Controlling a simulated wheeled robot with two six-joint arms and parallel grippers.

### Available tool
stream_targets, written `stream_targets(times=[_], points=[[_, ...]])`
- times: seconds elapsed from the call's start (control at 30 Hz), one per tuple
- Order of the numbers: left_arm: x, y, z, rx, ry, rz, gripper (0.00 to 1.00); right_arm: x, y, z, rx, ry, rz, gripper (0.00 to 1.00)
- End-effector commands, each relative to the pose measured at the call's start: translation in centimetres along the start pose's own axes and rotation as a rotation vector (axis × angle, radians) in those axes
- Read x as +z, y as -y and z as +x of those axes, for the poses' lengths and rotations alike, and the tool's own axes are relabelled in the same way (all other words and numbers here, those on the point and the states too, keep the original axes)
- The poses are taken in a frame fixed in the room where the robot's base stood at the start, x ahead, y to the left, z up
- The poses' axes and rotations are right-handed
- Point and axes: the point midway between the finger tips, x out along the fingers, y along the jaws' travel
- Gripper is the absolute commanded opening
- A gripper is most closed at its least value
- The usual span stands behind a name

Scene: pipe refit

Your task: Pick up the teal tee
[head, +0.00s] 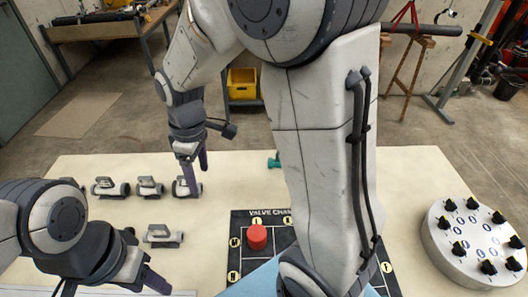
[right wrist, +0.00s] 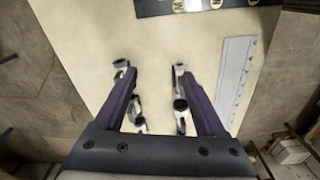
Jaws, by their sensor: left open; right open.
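A small teal piece (head: 273,160), likely the teal tee, lies on the cream table top behind the mat in the head view. My arm in front of it hides part of it, so its full shape cannot be told. It does not show in the right wrist view. My right gripper (head: 197,172) is open and empty, to the left of the teal piece, above the row of grey-white fittings. In the right wrist view its purple fingers (right wrist: 154,85) are spread, with fittings around the tips. My left gripper (head: 142,283) is open and empty at the lower left, low near the table's front.
Several grey-white fittings (head: 148,187) stand at the left; one (head: 162,236) lies nearer. A red cylinder (head: 257,237) sits on the black mat (head: 240,219). A round dial board (head: 440,243) is at right. A pale ruler-like strip (right wrist: 236,80) lies beside the fittings.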

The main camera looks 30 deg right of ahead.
Motion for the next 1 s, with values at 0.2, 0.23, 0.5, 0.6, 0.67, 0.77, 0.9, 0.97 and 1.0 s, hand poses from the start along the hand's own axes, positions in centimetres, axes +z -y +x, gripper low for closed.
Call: stream_targets(times=[0.2,0.23,0.5,0.6,0.67,0.77,0.9,0.97,1.0], points=[[0.0,0.0,-0.6,0.0,0.0,0.0,0.5,6.2,-17.5,5.2,0.007,0.033,-0.11,0.72],[0.0,0.0,-0.7,0.0,0.0,0.0,0.5,7.5,-19.2,5.9,0.007,0.036,-0.126,0.72],[0.0,-0.1,-0.9,0.0,0.0,0.0,0.5,15.8,-26.6,10.2,0.004,0.05,-0.221,0.72],[0.0,-0.1,-1.1,0.0,0.0,0.0,0.5,16.6,-27.0,11.5,0.001,0.051,-0.232,0.72],[-0.1,-0.1,-1.3,0.0,0.0,0.0,0.5,16.6,-27.1,12.4,-0.001,0.051,-0.234,0.72],[-0.1,-0.1,-1.6,0.0,0.0,0.0,0.5,16.6,-27.1,14.0,0.0,0.051,-0.234,0.72],[-0.1,-0.1,-1.8,0.0,0.0,0.0,0.5,16.6,-27.1,15.3,0.003,0.051,-0.234,0.72],[-0.1,-0.1,-1.9,0.0,0.0,0.0,0.5,16.6,-27.1,15.7,0.004,0.05,-0.234,0.72],[-0.1,-0.1,-2.0,0.0,0.0,0.0,0.5,16.6,-27.2,15.9,0.003,0.05,-0.234,0.72]])
